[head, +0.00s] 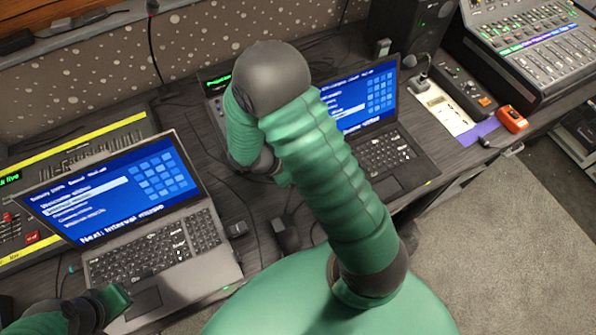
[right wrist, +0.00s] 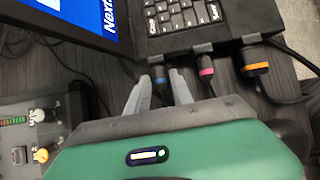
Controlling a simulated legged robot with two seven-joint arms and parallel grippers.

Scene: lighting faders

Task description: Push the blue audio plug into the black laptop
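The black laptop (head: 385,150) stands at the middle back of the desk, partly hidden by my green right arm. In the right wrist view the edge of the black laptop (right wrist: 190,42) has several sockets with cables. The blue audio plug (right wrist: 159,82) is at the leftmost of these, close to the edge; whether it is fully seated I cannot tell. My right gripper (right wrist: 160,80) is open, its fingers on either side of the blue plug with gaps visible. In the head view it is hidden behind my arm. My left gripper (head: 100,308) is at the lower left, its fingers unclear.
A pink-ringed plug (right wrist: 206,72) and an orange-ringed plug (right wrist: 256,67) sit right of the blue one. A grey laptop (head: 160,265) is at left. A mouse (head: 286,234) lies between the laptops. A small mixer (right wrist: 30,135) is left of my right gripper.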

